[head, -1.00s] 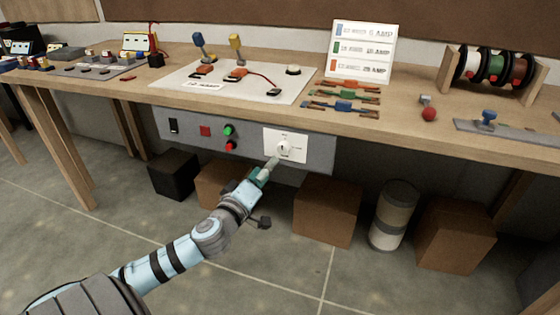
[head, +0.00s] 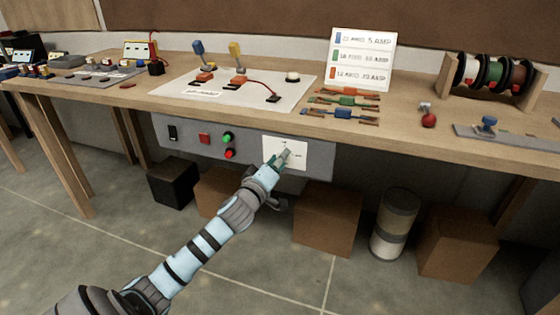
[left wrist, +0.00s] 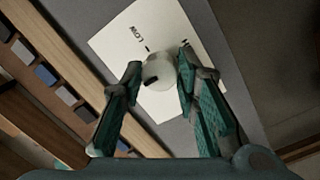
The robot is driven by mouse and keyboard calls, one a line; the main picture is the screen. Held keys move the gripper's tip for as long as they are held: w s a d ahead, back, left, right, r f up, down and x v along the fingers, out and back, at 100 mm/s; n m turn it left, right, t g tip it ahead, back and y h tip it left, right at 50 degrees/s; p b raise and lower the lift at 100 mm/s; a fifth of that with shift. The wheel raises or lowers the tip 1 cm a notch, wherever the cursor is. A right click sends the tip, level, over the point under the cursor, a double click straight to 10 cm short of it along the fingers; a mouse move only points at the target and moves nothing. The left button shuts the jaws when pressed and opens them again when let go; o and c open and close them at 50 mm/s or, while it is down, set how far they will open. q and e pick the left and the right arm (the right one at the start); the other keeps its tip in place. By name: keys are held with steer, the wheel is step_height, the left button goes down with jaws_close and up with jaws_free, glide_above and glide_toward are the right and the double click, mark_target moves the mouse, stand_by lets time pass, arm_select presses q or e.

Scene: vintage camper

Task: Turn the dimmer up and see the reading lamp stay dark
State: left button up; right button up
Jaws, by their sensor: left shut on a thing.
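The dimmer is a pale round knob (left wrist: 160,72) with a dark mark, on a white plate (head: 298,162) on the grey panel under the bench's front edge. "LOW" can be read on the plate in the left wrist view. My left gripper (head: 281,157) is at the plate and hides most of the knob in the head view. In the left wrist view its two teal fingers (left wrist: 160,66) are closed on either side of the knob. No reading lamp can be made out for certain. My right gripper is not in view.
The grey panel (head: 195,150) also carries a black switch (head: 173,132), a red square (head: 204,139), a green button (head: 228,138) and a red button (head: 229,153). Boxes (head: 328,218) stand below. A white board with toggles (head: 240,102) and wire spools (head: 493,74) are on the bench.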

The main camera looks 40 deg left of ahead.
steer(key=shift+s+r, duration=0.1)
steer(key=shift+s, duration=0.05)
arm_select(q)
steer(key=m+y+p, duration=0.1)
steer(key=m+p, duration=0.2)
steer(key=m, duration=0.8)
steer(key=m+y+p, duration=0.1)
steer(key=m+p, duration=0.3)
steer(key=m, duration=0.7)
steer(key=m+g+y+p, duration=0.1)
steer(key=m+p, duration=0.2)
steer(key=m, duration=0.8)
steer(key=shift+d+m+p, duration=0.15)
steer(key=shift+m+p, duration=0.15)
steer(key=shift+p, duration=0.05)
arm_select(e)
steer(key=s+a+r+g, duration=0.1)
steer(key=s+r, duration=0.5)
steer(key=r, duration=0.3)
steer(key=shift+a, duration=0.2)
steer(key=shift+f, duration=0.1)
